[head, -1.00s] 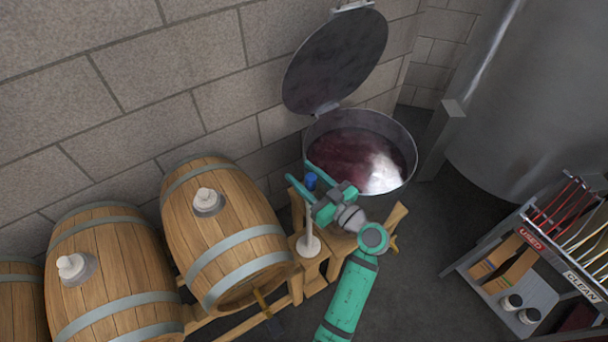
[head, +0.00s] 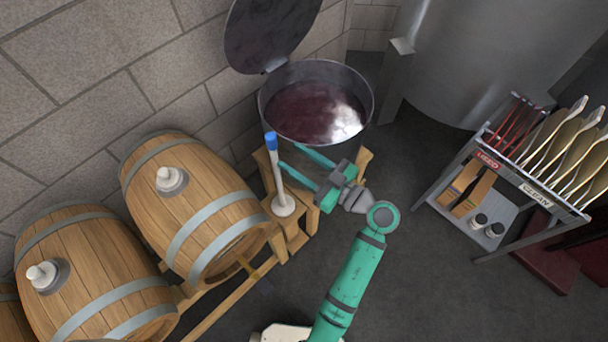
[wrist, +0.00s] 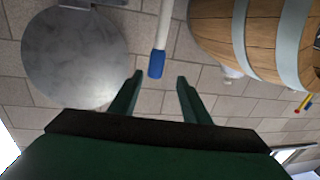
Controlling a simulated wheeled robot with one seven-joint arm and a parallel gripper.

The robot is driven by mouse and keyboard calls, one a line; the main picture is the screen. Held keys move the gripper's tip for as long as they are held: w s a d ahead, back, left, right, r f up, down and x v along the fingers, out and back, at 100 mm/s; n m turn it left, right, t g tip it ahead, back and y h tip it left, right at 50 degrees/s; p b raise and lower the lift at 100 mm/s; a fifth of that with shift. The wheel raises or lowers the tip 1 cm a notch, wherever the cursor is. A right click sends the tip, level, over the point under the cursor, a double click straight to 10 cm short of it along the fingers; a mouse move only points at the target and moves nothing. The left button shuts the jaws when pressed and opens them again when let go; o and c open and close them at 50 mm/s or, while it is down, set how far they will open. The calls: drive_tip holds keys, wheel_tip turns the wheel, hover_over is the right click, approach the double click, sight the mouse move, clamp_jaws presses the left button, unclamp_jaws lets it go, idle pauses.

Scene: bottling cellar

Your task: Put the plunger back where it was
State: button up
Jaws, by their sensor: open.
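The plunger (head: 279,180) has a white disc foot, a pale shaft and a blue grip end. It stands about upright on a small wooden stand (head: 297,237) between the nearest barrel and the open vat. My gripper (head: 288,155) is open and empty, just right of the plunger in the head view, its fingers pointing toward the shaft. In the wrist view the blue grip of the plunger (wrist: 157,64) shows just beyond and between my open fingertips (wrist: 160,78), apart from both. The foot is out of the wrist view.
An open steel vat (head: 265,105) of dark red liquid stands behind, its round lid (head: 270,30) raised. Barrels with white bungs (head: 200,210) lie at left. A rack labelled USED and CLEAN (head: 520,180) stands at right. Floor between vat and rack is clear.

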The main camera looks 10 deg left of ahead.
drive_tip(key=s+d+r+m+t+h, duration=0.1)
drive_tip(key=s+r+m+t+h, duration=0.25)
drive_tip(key=s+t, duration=0.85)
drive_tip(key=s+d+f+m+g+h, duration=0.2)
drive_tip(key=s+d+f+m+h, duration=0.1)
drive_tip(key=s+h, duration=0.3)
drive_tip(key=s+d+f+m+g+h, duration=0.3)
drive_tip(key=s+f+m+h, duration=0.3)
drive_tip(key=s, duration=0.5)
drive_tip(key=shift+s+f+g, duration=0.15)
drive_tip(key=shift+g, duration=0.15)
drive_tip(key=shift+d+h, duration=0.1)
drive_tip(key=shift+h, duration=0.25)
drive_tip(key=shift+s, duration=0.1)
drive_tip(key=shift+c, duration=0.6)
